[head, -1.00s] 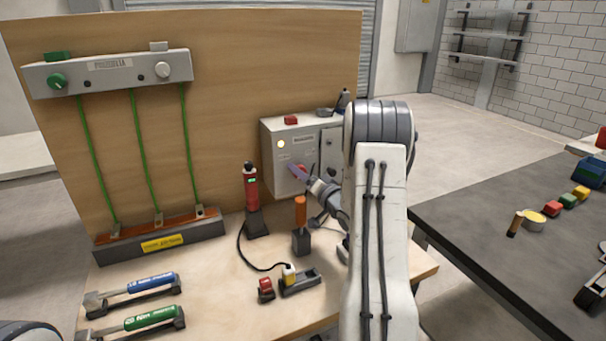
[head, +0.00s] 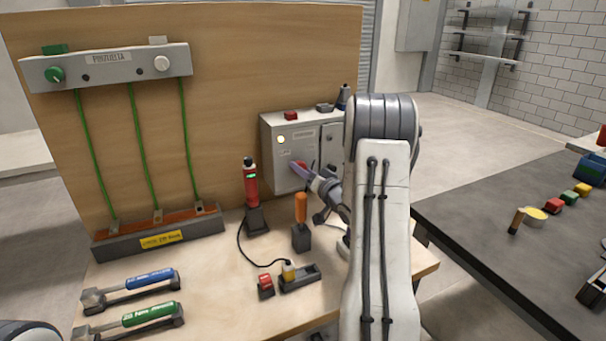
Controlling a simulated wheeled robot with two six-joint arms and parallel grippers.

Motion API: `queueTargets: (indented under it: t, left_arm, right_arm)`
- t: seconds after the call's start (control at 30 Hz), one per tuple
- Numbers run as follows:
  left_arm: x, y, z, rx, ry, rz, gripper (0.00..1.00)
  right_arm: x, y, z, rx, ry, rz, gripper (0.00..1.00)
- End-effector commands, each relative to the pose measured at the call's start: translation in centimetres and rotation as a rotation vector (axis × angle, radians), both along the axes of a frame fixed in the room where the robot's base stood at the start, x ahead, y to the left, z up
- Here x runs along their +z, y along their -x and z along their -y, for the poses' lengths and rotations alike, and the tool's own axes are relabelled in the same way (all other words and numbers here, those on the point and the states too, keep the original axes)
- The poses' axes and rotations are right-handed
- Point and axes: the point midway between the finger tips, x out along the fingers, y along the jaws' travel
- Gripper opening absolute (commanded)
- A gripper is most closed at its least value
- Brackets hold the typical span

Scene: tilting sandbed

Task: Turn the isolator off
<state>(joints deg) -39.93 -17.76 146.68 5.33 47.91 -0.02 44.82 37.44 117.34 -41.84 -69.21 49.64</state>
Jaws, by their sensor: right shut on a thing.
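The isolator (head: 284,178) is a grey box against the wooden board at the back of the bench. A pale round lamp (head: 281,140) on its front looks lit. Its red handle (head: 297,165) shows partly at my gripper's tip. My right gripper (head: 303,170) reaches the box front from the right and is shut on the red handle. The fingers and wrist hide part of the handle, so its exact angle is hard to tell. My left gripper is out of view.
A red tester (head: 251,185) and an orange-handled tool (head: 301,207) stand left of my right arm. Blue (head: 150,281) and green (head: 148,314) handled tools lie at front left. Red (head: 290,115) and dark (head: 325,107) items sit atop the box.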

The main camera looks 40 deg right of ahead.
Motion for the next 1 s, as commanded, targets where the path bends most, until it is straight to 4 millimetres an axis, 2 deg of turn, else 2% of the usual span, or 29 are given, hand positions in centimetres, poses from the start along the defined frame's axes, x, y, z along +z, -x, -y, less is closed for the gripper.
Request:
queueTargets:
  t: [0.7, 1.0]
  left_arm:
    - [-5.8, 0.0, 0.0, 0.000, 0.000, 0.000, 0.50]
    - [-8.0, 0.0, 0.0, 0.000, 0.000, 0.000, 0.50]
  right_arm:
    - [-0.2, 0.0, -0.2, 0.002, 0.654, -0.154, 0.00]
    - [-0.2, 0.0, -0.3, 0.003, 0.873, -0.208, 0.00]
